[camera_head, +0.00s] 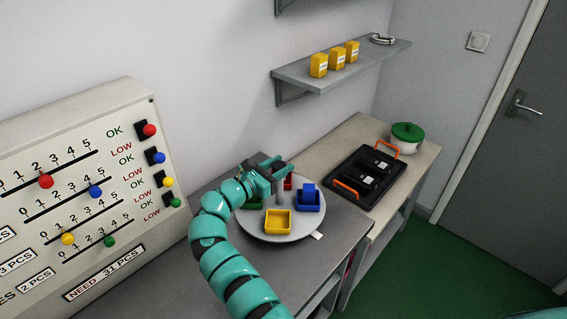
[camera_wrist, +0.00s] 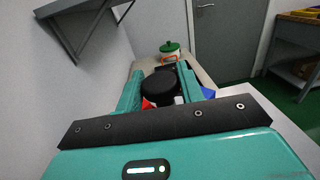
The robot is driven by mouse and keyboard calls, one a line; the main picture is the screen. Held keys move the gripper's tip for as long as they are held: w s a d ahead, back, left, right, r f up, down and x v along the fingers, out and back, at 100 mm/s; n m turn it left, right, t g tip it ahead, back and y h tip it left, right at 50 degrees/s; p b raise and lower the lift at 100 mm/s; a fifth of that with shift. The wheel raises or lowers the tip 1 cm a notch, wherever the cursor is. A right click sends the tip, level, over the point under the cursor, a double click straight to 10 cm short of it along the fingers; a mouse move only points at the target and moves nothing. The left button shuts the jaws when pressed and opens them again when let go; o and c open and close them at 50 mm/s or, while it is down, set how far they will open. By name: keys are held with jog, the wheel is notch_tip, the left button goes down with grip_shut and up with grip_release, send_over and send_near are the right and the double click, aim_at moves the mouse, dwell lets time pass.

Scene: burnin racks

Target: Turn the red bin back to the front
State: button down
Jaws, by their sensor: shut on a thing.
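A round grey turntable (camera_head: 255,228) stands on the dark bench and carries several small bins. The red bin (camera_head: 288,184) is at the back, mostly hidden behind my gripper; a bit of it also shows in the wrist view (camera_wrist: 147,104). The yellow bin (camera_head: 278,231) is at the front, the blue bin (camera_head: 309,207) at the right and the green bin (camera_head: 252,205) at the left, partly covered by my arm. My gripper (camera_head: 274,172) is over the turntable's middle. In the wrist view its fingers are shut on a round black knob (camera_wrist: 159,86).
A black tray (camera_head: 366,174) with orange handles and a green-lidded pot (camera_head: 407,137) stand on the wooden bench to the right. A shelf (camera_head: 345,66) with yellow boxes hangs above. A slanted counting board (camera_head: 90,190) with coloured beads stands at left.

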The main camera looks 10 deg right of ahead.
jog(key=shift+m+g+h, duration=0.4)
jog(key=shift+m+g, duration=0.1)
jog(key=shift+g, duration=0.2)
jog(key=c, duration=1)
grip_release()
jog(key=shift+o, duration=0.2)
jog(key=shift+r, duration=0.1)
jog(key=shift+r, duration=0.35)
notch_tip(320, 180, up, 2)
jog(key=shift+s+r+b, duration=0.1)
jog(key=shift+r+b, duration=0.15)
jog(key=shift+b, duration=0.05)
jog(key=s+a+r+b, duration=0.2)
jog(key=s+r+b, duration=0.7)
jog(key=s+b, duration=0.3)
jog(key=shift+s+r, duration=0.3)
jog(key=shift+s, duration=0.5)
